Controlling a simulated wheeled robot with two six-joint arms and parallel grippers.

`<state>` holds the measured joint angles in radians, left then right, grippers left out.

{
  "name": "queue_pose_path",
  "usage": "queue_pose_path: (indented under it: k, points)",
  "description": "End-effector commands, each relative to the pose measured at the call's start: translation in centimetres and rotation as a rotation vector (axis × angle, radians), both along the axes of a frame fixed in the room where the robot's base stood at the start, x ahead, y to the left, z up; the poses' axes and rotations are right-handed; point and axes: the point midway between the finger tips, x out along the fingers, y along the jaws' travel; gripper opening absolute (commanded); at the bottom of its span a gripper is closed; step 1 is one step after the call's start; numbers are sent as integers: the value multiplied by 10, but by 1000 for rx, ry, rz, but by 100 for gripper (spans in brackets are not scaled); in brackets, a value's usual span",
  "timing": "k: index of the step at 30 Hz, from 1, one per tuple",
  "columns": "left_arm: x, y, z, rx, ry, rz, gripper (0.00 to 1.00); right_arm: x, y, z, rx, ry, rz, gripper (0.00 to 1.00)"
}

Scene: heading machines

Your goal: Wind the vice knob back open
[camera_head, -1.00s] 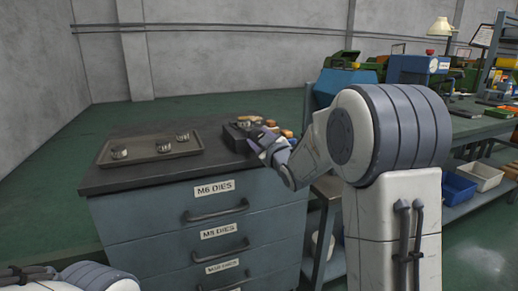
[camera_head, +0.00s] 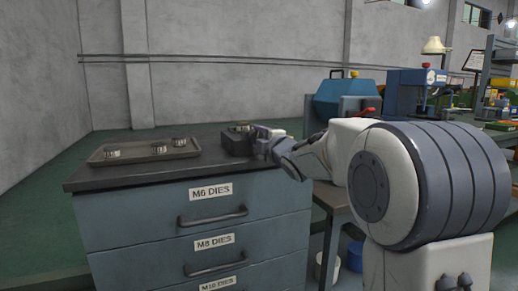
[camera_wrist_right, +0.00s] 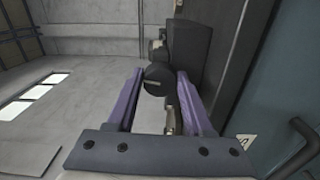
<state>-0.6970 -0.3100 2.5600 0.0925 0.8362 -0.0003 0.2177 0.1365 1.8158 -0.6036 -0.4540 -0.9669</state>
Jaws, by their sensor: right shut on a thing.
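The vice (camera_head: 236,142) is a small dark block on the right end of the drawer cabinet's top. My right gripper (camera_head: 264,142) reaches it from the right. In the right wrist view, the dark round vice knob (camera_wrist_right: 158,79) sits between the purple fingers of my right gripper (camera_wrist_right: 159,76), which is shut on it. The dark vice body (camera_wrist_right: 192,52) stands behind and to the right of the knob. In the head view the fingers and arm hide the knob. My left gripper is out of view.
A shallow tray (camera_head: 100,158) with small round dies lies on the left of the dark cabinet top (camera_head: 120,180). Below are drawers with handles (camera_head: 212,216). A workbench with blue machines (camera_head: 405,92) stands to the right, behind my right arm.

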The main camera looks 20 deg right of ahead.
Motion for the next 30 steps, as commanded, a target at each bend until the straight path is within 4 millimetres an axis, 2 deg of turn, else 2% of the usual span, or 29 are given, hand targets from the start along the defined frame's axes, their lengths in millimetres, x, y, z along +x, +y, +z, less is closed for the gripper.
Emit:
queue_pose_path:
  k: [1,9,28,29,30]
  points:
    - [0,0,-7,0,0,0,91,0,-1,-4,-30,0,-2,0]
    - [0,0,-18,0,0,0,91,0,-1,-2,-149,-3,-2,0]
    - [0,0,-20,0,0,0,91,0,-1,-1,-192,-3,-1,0]
    - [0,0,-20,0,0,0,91,0,-1,-1,-192,-3,-1,63]
    - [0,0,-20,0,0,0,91,0,-1,-1,-192,-3,-1,78]
